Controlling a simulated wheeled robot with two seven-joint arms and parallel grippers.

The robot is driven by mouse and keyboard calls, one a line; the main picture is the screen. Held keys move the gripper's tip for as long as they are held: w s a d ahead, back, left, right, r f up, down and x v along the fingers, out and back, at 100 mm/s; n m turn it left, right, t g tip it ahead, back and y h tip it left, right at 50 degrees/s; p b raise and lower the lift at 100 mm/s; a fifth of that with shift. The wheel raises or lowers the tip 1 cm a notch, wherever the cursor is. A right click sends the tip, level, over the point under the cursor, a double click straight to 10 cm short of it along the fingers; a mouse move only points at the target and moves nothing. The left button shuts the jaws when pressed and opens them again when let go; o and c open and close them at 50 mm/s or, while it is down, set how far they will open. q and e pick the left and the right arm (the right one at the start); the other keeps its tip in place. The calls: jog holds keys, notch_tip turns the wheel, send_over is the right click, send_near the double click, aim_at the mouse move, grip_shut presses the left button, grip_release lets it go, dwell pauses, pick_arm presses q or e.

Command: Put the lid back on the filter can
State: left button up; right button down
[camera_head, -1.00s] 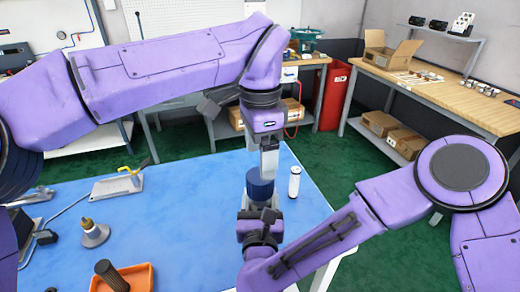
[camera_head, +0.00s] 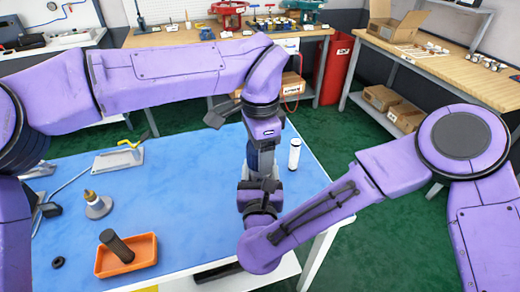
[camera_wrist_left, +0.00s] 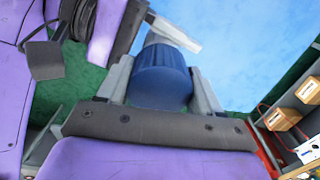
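A ribbed blue round part (camera_wrist_left: 160,78), which looks like the filter can or its lid, is between the two fingers of my left gripper (camera_wrist_left: 162,82). The fingers lie close against both its sides; whether they press on it is not clear. In the head view my left gripper (camera_head: 261,150) comes down from above and hides most of this part. My right gripper (camera_head: 260,182) is just below it, nearer to me. Its fingers are mostly hidden, so I cannot tell whether it holds anything. I cannot make out lid and can separately.
A white cylinder (camera_head: 295,153) stands just right of the grippers. An orange tray (camera_head: 142,258) holds a dark cylinder (camera_head: 117,244). A dark ring (camera_head: 58,262) and a brass-topped fitting (camera_head: 97,204) are on the left. The blue tabletop (camera_head: 185,200) is clear in the middle.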

pick_arm(q)
jog(key=shift+c, duration=0.6)
jog(key=m, duration=1.9)
jog(key=shift+m, duration=0.3)
jog(key=m, duration=0.5)
jog(key=shift+m, duration=0.4)
jog(key=m, duration=0.6)
jog(key=shift+w, duration=0.1)
jog(key=m, duration=0.6)
jog(key=shift+f, duration=0.1)
jog(key=m, duration=1.3)
jog(key=o, duration=1.2)
